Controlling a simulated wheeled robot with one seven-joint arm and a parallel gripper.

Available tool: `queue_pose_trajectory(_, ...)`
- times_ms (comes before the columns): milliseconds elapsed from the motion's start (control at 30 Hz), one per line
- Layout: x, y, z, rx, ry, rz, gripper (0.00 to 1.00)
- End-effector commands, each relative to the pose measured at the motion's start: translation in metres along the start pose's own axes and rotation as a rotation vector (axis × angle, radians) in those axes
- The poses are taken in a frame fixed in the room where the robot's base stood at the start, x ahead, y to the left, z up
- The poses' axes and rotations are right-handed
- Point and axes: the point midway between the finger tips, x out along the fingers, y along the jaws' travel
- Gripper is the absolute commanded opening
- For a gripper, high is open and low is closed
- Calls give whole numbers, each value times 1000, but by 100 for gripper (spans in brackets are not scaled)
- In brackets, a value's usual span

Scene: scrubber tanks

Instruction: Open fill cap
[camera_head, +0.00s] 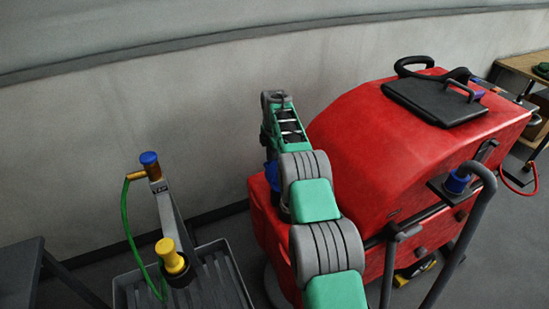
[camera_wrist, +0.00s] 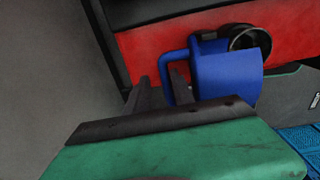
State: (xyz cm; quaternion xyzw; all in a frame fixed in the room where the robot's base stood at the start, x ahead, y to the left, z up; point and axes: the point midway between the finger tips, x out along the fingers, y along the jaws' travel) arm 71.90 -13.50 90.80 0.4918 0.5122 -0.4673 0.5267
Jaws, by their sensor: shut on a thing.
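A blue cap (camera_wrist: 226,76) with a blue loop handle (camera_wrist: 166,68) is close in front of me in the wrist view. My gripper (camera_wrist: 164,84) has its dark fingers on both sides of the loop handle and is shut on it. A round black neck (camera_wrist: 250,40) with a dark inside shows behind the cap's upper right, against the red body. The cap looks swung aside from the neck, but how they join is unclear. In the head view a blue part (camera_head: 272,174) shows beside my arm at the machine's left end; my fingers are hidden there.
The red scrubber (camera_head: 370,130) fills the right. It carries a second blue cap (camera_head: 457,181) and a grey handrail (camera_head: 470,225). At left are a grey tray (camera_head: 225,275), a blue-topped tap (camera_head: 149,160), a yellow knob (camera_head: 170,252) and a green hose (camera_head: 126,220). A wall runs behind.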

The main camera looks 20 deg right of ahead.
Motion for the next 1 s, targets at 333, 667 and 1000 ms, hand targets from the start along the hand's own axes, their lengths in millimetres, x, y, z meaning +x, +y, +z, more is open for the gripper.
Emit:
queue_pose_trajectory(333,-11,12,0,-6,-11,46,33)
queue_pose_trajectory(667,-11,11,4,0,-11,45,33)
queue_pose_trajectory(1000,-32,11,5,2,-13,51,33)
